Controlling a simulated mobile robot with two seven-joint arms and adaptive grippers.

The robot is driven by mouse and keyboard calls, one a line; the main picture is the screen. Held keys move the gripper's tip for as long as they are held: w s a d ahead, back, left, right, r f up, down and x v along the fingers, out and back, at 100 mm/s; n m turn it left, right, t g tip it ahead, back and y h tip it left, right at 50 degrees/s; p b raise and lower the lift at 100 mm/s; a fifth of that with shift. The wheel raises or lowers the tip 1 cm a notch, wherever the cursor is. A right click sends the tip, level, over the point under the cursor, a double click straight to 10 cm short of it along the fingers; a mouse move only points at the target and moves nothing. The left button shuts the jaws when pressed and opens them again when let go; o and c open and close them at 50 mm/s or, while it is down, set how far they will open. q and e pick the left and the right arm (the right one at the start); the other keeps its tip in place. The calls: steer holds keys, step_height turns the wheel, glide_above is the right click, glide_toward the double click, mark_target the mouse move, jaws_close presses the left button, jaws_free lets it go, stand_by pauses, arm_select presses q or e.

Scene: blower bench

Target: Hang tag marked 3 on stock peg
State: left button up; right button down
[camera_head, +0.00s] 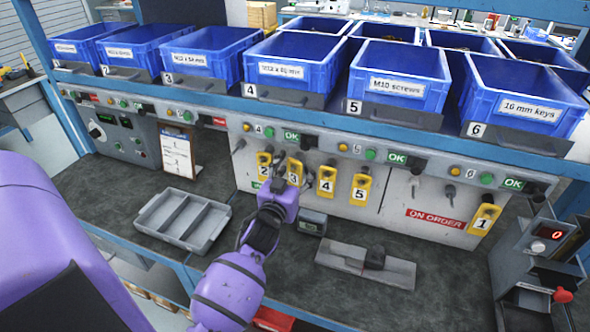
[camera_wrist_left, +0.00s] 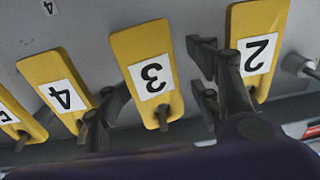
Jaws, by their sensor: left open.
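The yellow tag marked 3 (camera_head: 295,172) hangs on a peg on the grey panel; in the left wrist view it (camera_wrist_left: 148,72) appears inverted, a peg tip showing near its hole. My left gripper (camera_head: 281,184) is open in front of it, its fingers on either side of the tag and apart from its edges. Tag 2 (camera_head: 264,161) hangs to its left, close to one finger; tag 4 (camera_head: 327,181) and tag 5 (camera_head: 361,187) hang to its right. Tag 1 (camera_head: 484,219) hangs far right, beside the red "ON ORDER" label (camera_head: 435,219). I see no label reading stock.
Bare pegs (camera_head: 450,191) stick out of the panel. Blue bins (camera_head: 400,80) stand on the shelf above.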

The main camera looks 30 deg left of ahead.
arm_select(q)
steer(key=v, duration=1.2)
